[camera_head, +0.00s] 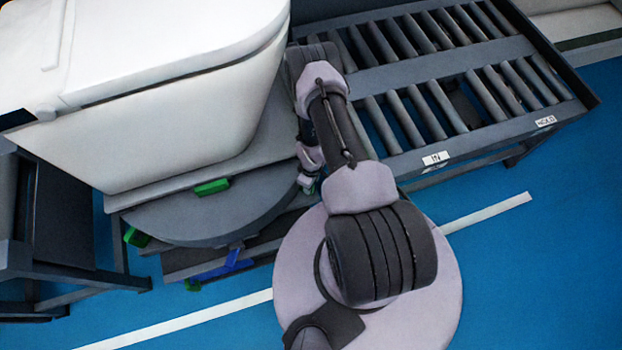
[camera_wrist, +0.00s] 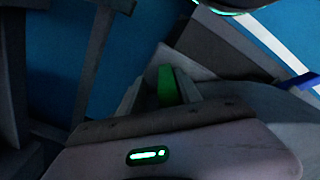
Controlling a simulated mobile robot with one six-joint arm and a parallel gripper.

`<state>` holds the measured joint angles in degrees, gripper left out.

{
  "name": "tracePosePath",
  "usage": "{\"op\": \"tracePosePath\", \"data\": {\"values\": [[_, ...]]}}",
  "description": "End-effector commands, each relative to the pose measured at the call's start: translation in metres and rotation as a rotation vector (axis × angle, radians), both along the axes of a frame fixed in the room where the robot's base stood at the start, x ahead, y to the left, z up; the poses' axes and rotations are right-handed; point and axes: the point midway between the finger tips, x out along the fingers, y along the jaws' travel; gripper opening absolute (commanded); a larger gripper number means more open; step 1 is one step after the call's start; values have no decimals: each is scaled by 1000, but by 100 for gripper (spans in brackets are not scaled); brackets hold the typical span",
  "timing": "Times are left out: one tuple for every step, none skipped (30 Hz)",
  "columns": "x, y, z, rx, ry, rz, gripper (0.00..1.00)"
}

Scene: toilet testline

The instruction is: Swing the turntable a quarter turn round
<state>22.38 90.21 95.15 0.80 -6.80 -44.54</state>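The turntable is a dark grey round disc (camera_head: 215,222) under a square grey plate, low on the left in the head view.
A large white toilet (camera_head: 180,120) stands on the plate above the disc. A roller conveyor (camera_head: 460,150) lies to the right, and a dark frame (camera_head: 60,230) to the left. A blue part (camera_head: 222,266) juts out below the disc. Blue floor is free in front.

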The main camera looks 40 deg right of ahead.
Motion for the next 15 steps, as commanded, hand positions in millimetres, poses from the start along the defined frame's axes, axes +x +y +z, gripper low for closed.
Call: {"op": "tracePosePath", "data": {"values": [[1, 0, 0, 0, -1, 0, 41], [0, 0, 0, 0, 0, 1, 41], [0, 1, 0, 0, 1, 1, 41], [-1, 1, 0, 0, 1, 1, 41], [-1, 1, 0, 1, 3, 1, 41], [-2, 1, 0, 1, 4, 1, 41], [-2, 1, -1, 1, 4, 1, 41], [-2, 2, -1, 2, 5, 1, 41], [-2, 2, -1, 2, 5, 2, 41], [-3, 2, -1, 3, 6, 2, 41], [-3, 2, -1, 2, 7, 2, 41], [-3, 2, 0, 2, 7, 2, 41], [-3, 2, 1, 3, 7, 2, 41], [-3, 2, 3, 3, 7, 2, 41], [-3, 2, 8, 3, 7, 2, 41]]}}
